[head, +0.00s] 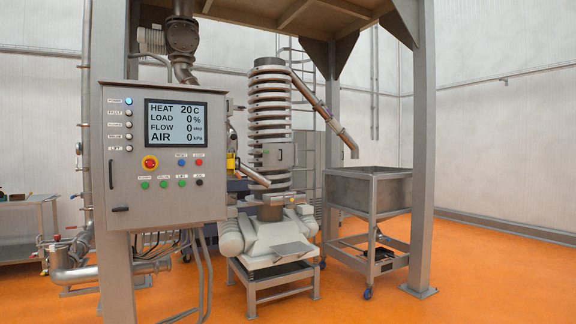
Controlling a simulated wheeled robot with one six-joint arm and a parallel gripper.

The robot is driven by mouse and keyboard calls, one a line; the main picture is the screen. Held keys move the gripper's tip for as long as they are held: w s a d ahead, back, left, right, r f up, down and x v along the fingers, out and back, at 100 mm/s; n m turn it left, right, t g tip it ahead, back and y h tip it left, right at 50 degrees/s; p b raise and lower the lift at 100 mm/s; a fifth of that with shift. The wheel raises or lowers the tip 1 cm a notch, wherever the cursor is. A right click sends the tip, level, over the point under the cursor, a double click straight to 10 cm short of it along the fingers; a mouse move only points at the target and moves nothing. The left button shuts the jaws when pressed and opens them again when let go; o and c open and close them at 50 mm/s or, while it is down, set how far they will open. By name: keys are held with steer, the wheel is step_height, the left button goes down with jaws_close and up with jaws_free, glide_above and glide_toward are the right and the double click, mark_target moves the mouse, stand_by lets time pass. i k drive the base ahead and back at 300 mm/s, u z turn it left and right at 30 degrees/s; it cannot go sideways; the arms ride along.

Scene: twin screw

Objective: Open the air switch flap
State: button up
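The grey control cabinet (165,155) stands at the left on a steel post, its front facing me. Its screen (175,122) reads HEAT 20 C, LOAD 0 %, FLOW 0, AIR 0 kPa. A red knob on a yellow plate (150,162) and several coloured buttons sit below the screen. A small yellow part (231,162) shows at the cabinet's right side; I cannot tell whether it is the air switch or its flap. No flap can be made out clearly on the cabinet front. My gripper is not in view.
A spiral tower (268,130) stands on a low frame right of the cabinet. A wheeled metal bin (368,188) stands farther right under a sloping pipe (325,108). Steel columns (424,160) frame the machine. Orange floor (480,275) is free at the right.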

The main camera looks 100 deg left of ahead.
mark_target(230, 157)
steer(key=z, duration=0.75)
steer(key=k, duration=0.15)
steer(key=u, duration=2.25)
steer(key=i, duration=1.75)
steer(key=u, duration=0.85)
steer(key=i, duration=1.8)
steer(key=u, duration=1.35)
steer(key=i, duration=1.2)
steer(key=u, duration=1.35)
steer(key=i, duration=0.45)
steer(key=u, duration=0.2)
steer(key=k, duration=0.4)
steer(key=z, duration=0.4)
steer(key=i, duration=1.2)
steer(key=u, duration=0.15)
